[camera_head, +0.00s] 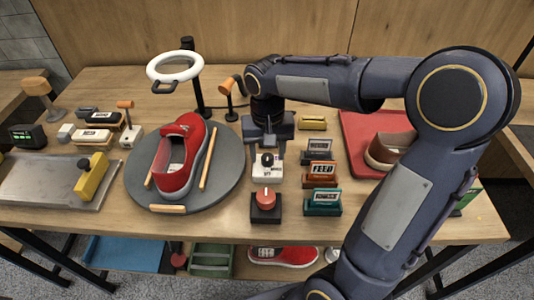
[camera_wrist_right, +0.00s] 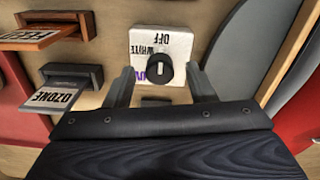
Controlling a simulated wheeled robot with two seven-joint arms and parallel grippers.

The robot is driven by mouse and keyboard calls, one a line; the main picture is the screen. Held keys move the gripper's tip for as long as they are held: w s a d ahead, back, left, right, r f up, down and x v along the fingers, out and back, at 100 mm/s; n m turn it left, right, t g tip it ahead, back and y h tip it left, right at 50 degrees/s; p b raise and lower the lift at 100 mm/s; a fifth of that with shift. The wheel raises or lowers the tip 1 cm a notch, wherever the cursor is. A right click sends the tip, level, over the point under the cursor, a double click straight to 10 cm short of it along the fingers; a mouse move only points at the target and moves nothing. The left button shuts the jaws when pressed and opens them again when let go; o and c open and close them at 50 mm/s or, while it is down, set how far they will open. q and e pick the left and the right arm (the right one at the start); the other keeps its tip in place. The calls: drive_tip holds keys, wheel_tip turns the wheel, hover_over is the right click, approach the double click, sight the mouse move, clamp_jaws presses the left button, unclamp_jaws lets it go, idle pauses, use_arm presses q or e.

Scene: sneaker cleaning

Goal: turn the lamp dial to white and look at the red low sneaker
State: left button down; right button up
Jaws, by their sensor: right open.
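The lamp dial (camera_head: 268,173) is a white box with a black knob, below my right gripper (camera_head: 268,135). In the right wrist view the dial (camera_wrist_right: 177,46) shows upside-down labels reading OFF and WHITE, and a partly hidden purple one. Its black knob (camera_wrist_right: 160,70) has a pale pointer; the setting is unclear. My right gripper (camera_wrist_right: 160,78) is open, one finger on each side of the knob; contact cannot be made out. The red low sneaker (camera_head: 177,183) rests on the round grey turntable (camera_head: 231,180). The white ring lamp (camera_head: 175,68) stands behind it. My left gripper is out of view.
A red-knobbed black box (camera_head: 265,205) sits in front of the dial. Several label stands, including FEED (camera_head: 320,175), stand to its right. A red tray (camera_head: 358,140) lies behind my right arm. A metal tray with a yellow-handled tool (camera_head: 92,176) is at left.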

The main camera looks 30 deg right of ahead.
drive_tip(key=shift+f, duration=0.35)
drive_tip(key=c, duration=1)
drive_tip(key=shift+n, duration=0.5)
drive_tip(key=n+p, duration=0.2)
drive_tip(key=n, duration=0.2)
drive_tip(key=shift+d+r+n, duration=0.1)
drive_tip(key=shift+n, duration=0.2)
drive_tip(key=n+p, duration=0.2)
drive_tip(key=n, duration=0.4)
drive_tip(key=shift+n, duration=0.3)
